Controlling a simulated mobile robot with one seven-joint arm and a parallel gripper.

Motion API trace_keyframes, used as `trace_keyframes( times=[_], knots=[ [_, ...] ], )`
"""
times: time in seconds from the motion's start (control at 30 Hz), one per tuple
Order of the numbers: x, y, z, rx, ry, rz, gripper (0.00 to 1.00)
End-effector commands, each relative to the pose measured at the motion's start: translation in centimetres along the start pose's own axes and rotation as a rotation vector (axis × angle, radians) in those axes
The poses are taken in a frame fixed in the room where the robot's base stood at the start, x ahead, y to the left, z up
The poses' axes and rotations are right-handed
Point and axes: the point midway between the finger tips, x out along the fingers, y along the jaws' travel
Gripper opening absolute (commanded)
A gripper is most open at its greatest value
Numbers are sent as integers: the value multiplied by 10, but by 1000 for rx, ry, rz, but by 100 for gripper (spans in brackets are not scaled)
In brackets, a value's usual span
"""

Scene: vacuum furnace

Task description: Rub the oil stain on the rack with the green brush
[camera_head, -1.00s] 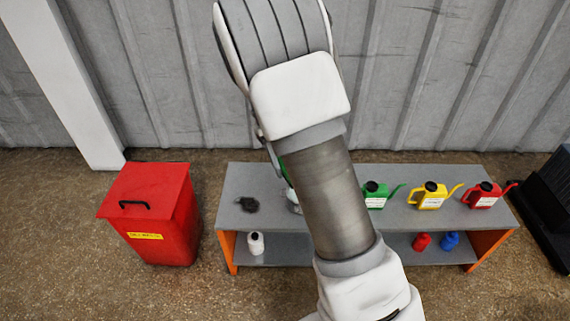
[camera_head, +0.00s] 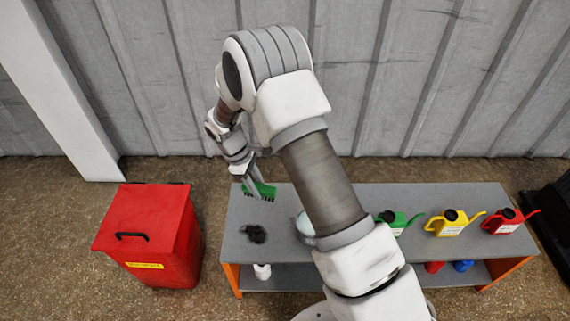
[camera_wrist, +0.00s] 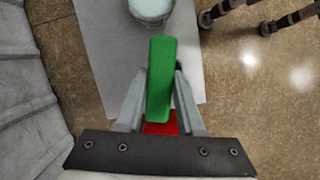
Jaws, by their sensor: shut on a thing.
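My gripper (camera_head: 252,181) is shut on the green brush (camera_head: 262,191) and holds it at the far left part of the rack, bristles facing down. The dark oil stain (camera_head: 256,235) lies on the grey top of the rack (camera_head: 275,262), nearer the front edge than the brush. A gap shows between brush and stain. I cannot tell whether the bristles touch the rack. In the wrist view the green brush (camera_wrist: 160,80) sits between the two fingers, over the rack top (camera_wrist: 105,50).
A red bin (camera_head: 150,235) stands left of the rack. A pale round bowl (camera_head: 305,224), partly behind my arm, and green (camera_head: 392,222), yellow (camera_head: 452,223) and red (camera_head: 503,221) cans stand on the top. A white bottle (camera_head: 263,271) is on the lower shelf. The wall is close behind.

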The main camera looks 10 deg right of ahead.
Motion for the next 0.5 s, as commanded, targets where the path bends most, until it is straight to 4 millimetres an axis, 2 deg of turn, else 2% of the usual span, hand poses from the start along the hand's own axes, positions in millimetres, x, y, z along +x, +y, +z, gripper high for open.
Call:
trace_keyframes(
  times=[0.03,0.1,0.2,0.33,0.5],
  knots=[
    [6,-13,-18,-98,0,17,0],
    [16,-26,-40,-209,3,46,0],
    [27,-42,-63,-328,5,77,0],
    [36,-56,-83,-424,5,103,0],
    [42,-64,-93,-471,6,116,0]
  ],
)
